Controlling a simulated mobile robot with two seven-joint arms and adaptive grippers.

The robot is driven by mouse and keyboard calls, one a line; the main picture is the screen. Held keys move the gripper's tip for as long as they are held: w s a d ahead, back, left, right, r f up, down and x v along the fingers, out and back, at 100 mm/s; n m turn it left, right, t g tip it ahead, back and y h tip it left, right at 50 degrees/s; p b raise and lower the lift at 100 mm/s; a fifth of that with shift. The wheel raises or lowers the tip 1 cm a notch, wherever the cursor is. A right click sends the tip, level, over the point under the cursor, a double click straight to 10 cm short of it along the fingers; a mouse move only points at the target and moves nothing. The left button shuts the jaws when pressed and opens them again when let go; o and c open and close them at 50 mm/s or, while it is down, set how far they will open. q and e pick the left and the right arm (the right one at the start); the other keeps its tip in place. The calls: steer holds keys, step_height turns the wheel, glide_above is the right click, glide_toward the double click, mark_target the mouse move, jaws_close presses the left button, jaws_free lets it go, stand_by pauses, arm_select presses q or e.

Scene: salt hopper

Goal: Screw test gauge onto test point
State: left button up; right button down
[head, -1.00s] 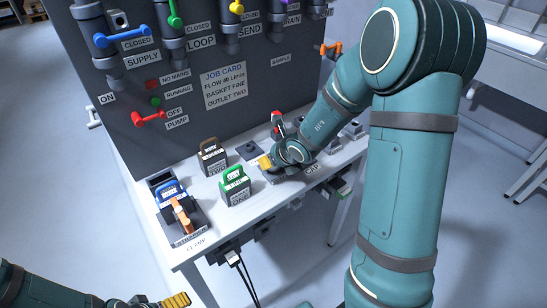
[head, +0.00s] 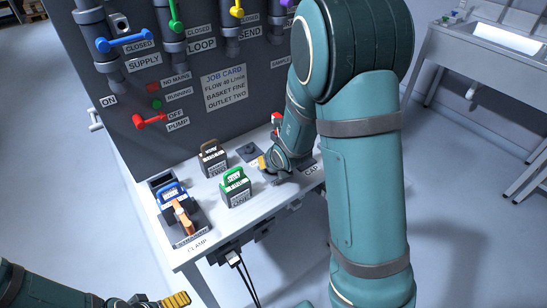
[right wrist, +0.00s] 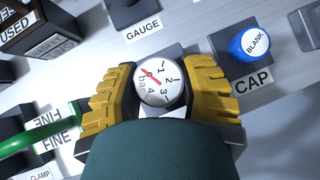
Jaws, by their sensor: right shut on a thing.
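The test gauge (right wrist: 161,82) has a round white dial with a red needle and faces the right wrist camera. My right gripper (right wrist: 160,95) is shut on it, with a yellow finger on each side. In the head view my right gripper (head: 266,166) is low over the bench, and the gauge cannot be made out there. A dark stand (right wrist: 128,10) labelled GAUGE shows beyond the fingers and looks empty. The test point cannot be picked out; what is under the gauge is hidden. My left gripper (head: 160,301) is at the lower left edge, away from the bench, only partly in view.
A blue BLANK cap (right wrist: 255,42) stands right of the gauge on the CAP stand. Green-handled (head: 235,188) and brown-handled (head: 212,157) baskets stand left of my right gripper. A blue-handled unit (head: 172,198) with an orange clamp is at the bench's left end. The grey panel (head: 190,125) rises behind.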

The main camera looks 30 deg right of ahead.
steer(key=shift+m+h+p, duration=0.5)
steer(key=shift+m+p, duration=0.1)
steer(key=shift+p, duration=0.15)
steer(key=shift+f+m+g+h, duration=0.1)
steer(key=shift+m+g+h, duration=0.2)
steer(key=shift+m+h, duration=0.15)
steer(key=shift+m, duration=0.35)
steer(key=shift+f+m+g+h+b, duration=0.1)
steer(key=shift+m+g+h+b, duration=0.25)
steer(key=shift+m+h, duration=0.55)
steer(key=shift+s+m+g+h, duration=0.1)
steer(key=shift+m+g+h, duration=0.15)
steer(key=shift+m+g, duration=0.6)
steer(key=shift+m+t, duration=0.25)
steer(key=shift+t, duration=0.05)
